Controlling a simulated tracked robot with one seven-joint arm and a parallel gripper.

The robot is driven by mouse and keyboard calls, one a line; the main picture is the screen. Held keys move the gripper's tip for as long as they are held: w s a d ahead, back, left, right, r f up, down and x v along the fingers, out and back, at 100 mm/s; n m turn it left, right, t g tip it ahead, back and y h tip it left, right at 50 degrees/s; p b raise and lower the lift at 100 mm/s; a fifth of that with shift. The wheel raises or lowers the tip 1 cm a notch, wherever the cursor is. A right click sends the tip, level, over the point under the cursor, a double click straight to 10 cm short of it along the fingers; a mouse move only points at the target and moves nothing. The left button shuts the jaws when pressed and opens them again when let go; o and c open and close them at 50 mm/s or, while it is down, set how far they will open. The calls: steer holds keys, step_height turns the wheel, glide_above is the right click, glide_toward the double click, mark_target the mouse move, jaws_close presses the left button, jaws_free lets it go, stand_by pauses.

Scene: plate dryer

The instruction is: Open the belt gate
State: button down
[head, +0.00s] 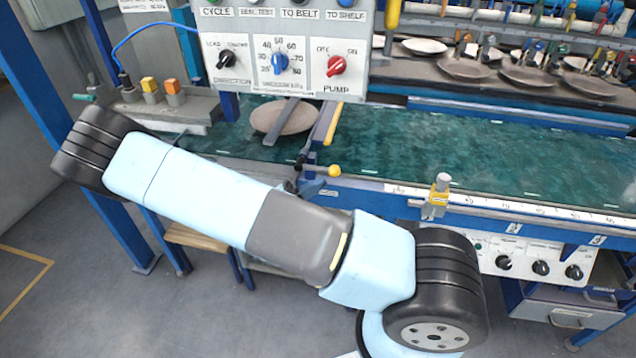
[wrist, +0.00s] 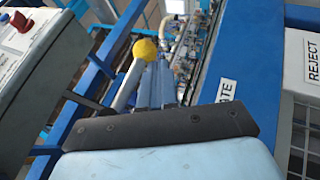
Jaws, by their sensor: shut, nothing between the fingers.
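The belt gate (head: 332,124) looks like a narrow yellow-edged bar lying across the green belt (head: 440,145), right of a brown plate. At its front end a dark lever with a yellow ball knob (head: 334,170) points right over the belt's front edge. The knob also shows in the wrist view (wrist: 145,50) on a grey rod. My gripper (wrist: 160,68) shows there as blue-grey fingers, shut and empty, just beside and below the knob. In the head view only a small part of it seems to show below the lever; my arm hides the rest. Contact with the lever cannot be told.
A control box (head: 285,50) with knobs hangs above the belt. A round brown plate (head: 283,117) lies on the belt under a grey bar. A yellow clamp (head: 437,195) stands on the front rail. Several plates rest on the back rack. Floor is clear at lower left.

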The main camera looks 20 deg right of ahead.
steer(key=d+f+v, duration=0.1)
steer(key=f+v, duration=0.1)
steer(key=v, duration=0.9)
steer(key=shift+s+a, duration=0.25)
steer(key=shift+a, duration=0.05)
steer(key=shift+s+f, duration=0.1)
